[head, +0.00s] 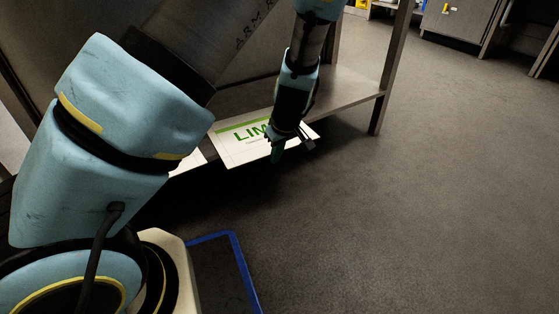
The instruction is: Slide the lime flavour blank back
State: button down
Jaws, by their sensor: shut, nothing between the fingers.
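The lime flavour blank (232,153) is a flat white sheet with a green stripe and green letters, of which "LIM" can be read. It lies on the low shelf (352,90) and its near edge sticks out past the shelf's front edge. My gripper (290,152) is shut and empty, pointing down over the right part of the blank near its front edge. It hides the end of the word. I cannot tell whether the fingertips touch the blank.
Another white sheet (190,163) shows partly behind my arm, left of the blank. A shelf post (392,70) stands to the right. The grey floor (430,190) on the right is clear. Cabinets (458,22) stand at the back right.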

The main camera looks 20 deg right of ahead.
aim_at(261, 143)
jog(key=shift+w, duration=0.1)
jog(key=w+p, duration=0.1)
jog(key=w, duration=0.1)
jog(key=w+a+p, duration=0.1)
jog(key=w, duration=0.3)
jog(key=shift+w+a+r+p, duration=0.15)
jog(key=shift+w+a+p, duration=0.1)
jog(key=shift+p, duration=0.15)
jog(key=shift+w+a, duration=0.1)
jog(key=shift+w, duration=0.35)
